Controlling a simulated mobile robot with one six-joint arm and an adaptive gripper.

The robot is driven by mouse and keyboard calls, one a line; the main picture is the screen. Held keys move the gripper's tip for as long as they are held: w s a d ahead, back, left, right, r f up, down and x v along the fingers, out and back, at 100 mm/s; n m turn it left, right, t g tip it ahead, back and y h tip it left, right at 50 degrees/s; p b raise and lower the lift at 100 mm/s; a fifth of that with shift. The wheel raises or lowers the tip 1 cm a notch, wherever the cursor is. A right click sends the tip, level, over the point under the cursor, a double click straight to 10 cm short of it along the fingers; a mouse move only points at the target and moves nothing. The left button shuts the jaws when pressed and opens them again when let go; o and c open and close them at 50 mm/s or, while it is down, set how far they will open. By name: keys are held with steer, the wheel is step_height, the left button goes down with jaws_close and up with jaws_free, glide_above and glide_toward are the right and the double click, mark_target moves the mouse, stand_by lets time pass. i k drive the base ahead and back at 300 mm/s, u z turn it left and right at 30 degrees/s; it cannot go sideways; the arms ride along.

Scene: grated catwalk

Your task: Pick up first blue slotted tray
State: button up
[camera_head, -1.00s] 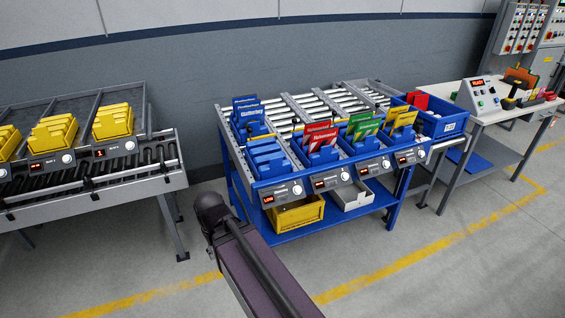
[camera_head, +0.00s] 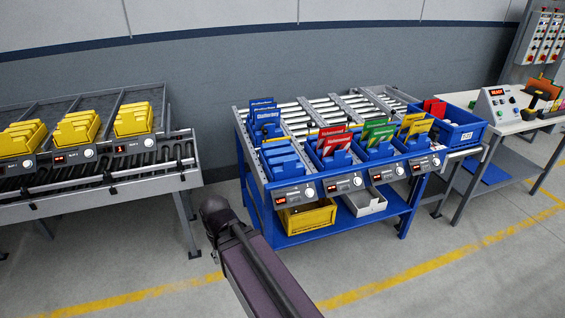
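The first blue slotted tray (camera_head: 283,160) sits at the front left of the blue roller rack (camera_head: 247,160), above a small display panel. It looks empty. Another blue tray (camera_head: 264,125) behind it holds blue cards. To its right, further blue slotted trays hold red cards (camera_head: 331,139), green cards (camera_head: 376,132) and yellow cards (camera_head: 413,126). My arm shows in the lower middle, in front of the rack and well short of the trays. My gripper is not in view.
A grey conveyor with yellow slotted trays (camera_head: 77,127) stands at the left. A yellow bin (camera_head: 307,217) and a white bin (camera_head: 364,202) are on the rack's lower shelf. A blue bin (camera_head: 457,128) and a workbench (camera_head: 512,122) are at the right. The floor in front is clear.

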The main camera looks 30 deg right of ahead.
mark_target(280, 161)
steer(key=u, duration=0.05)
steer(key=i, duration=0.9)
